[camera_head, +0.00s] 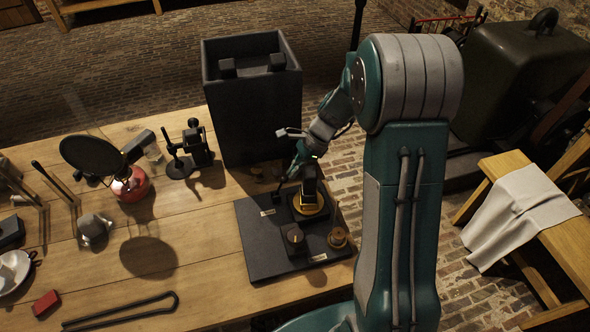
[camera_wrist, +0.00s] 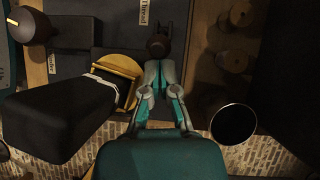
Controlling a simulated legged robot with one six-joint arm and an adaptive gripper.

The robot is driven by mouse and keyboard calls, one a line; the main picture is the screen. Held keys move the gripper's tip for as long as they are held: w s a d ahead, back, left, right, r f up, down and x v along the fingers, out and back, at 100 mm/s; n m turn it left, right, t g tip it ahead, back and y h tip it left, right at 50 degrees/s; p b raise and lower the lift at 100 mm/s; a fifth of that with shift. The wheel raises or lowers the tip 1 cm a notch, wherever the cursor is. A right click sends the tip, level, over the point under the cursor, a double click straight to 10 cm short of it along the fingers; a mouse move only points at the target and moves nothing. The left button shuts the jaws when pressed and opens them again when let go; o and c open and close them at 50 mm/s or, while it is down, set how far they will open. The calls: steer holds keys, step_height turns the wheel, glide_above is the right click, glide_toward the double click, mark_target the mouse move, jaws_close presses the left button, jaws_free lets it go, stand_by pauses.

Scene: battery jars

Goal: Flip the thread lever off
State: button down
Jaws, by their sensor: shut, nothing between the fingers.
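A dark rounded knob-like piece (camera_wrist: 158,43), likely the thread lever, stands below the Thread label (camera_wrist: 144,12) in the wrist view. My gripper (camera_wrist: 162,64) is shut and empty, with its fingertips right at this piece. I cannot tell whether they touch it. The lever's lower part and tilt are hidden by the fingers. In the head view my gripper (camera_head: 290,174) is low over the far side of the dark control board (camera_head: 255,255), where a small dark piece (camera_head: 275,197) sticks up near a label (camera_head: 267,212).
A black upright part on a brass disc (camera_head: 309,204) stands close beside my gripper. A dark knob block (camera_head: 294,239) and a brass knob (camera_head: 337,238) sit at the board's near side. A tall black open box (camera_head: 262,115) stands behind. A round dark disc (camera_head: 92,154) rises at left.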

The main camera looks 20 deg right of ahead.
steer(key=shift+a+r+h, duration=0.2)
steer(key=shift+a+h, duration=0.15)
steer(key=shift+h, duration=0.05)
steer(key=shift+a+r+h, duration=0.2)
steer(key=shift+a+h, duration=0.25)
steer(key=shift+h, duration=0.05)
steer(key=shift+a+r+h, duration=0.2)
steer(key=shift+a+h, duration=0.25)
steer(key=shift+h, duration=0.05)
steer(key=a+h, duration=0.4)
steer(key=h, duration=0.1)
steer(key=shift+a+r, duration=0.1)
steer(key=shift+a, duration=0.25)
steer(key=shift+r, duration=0.85)
